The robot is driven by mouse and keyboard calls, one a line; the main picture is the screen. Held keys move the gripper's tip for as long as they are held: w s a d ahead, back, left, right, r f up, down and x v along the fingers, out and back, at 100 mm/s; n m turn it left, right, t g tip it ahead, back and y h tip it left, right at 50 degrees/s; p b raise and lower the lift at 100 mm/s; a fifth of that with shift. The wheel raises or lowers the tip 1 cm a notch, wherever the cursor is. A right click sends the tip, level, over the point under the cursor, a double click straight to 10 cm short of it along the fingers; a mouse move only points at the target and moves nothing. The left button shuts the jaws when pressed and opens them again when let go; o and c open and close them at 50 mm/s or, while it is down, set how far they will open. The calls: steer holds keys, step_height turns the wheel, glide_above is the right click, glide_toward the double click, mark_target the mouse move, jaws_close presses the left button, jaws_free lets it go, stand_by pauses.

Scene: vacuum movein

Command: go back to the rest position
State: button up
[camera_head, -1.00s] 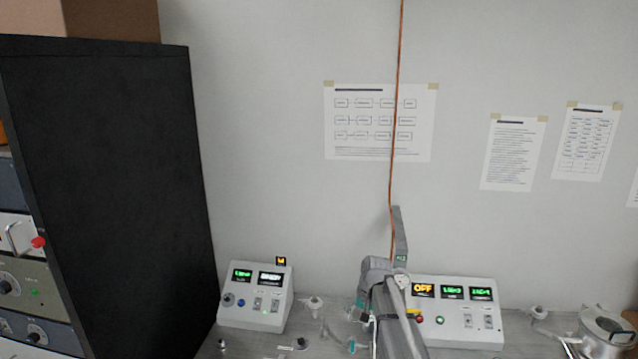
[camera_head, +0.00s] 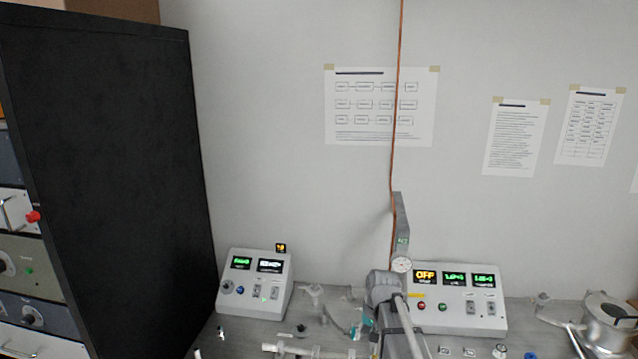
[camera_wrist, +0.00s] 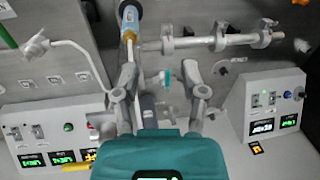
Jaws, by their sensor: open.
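My gripper (camera_wrist: 163,92) shows in the wrist view, with its teal body at the bottom edge and its two grey fingers spread apart. Nothing is held between the fingers. A small glass fitting with a teal end (camera_wrist: 160,77) shows in the gap between them, apart from both.
Two control boxes, one at left (camera_head: 254,284) and one at right (camera_head: 457,297) reading OFF, stand on the bench against the wall. Glass tubing (camera_wrist: 220,40) and a metal chamber (camera_head: 605,325) are nearby. A dark cabinet (camera_head: 105,170) stands at left.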

steer(key=s+d+f+n+h+b, duration=0.1)
steer(key=s+d+f+b, duration=0.2)
steer(key=s+f+b, duration=1.1)
step_height(320, 180, down, 2)
steer(key=shift+s+d+f+h+b, duration=0.15)
steer(key=shift+s+h+b, duration=0.15)
steer(key=shift+s, duration=0.95)
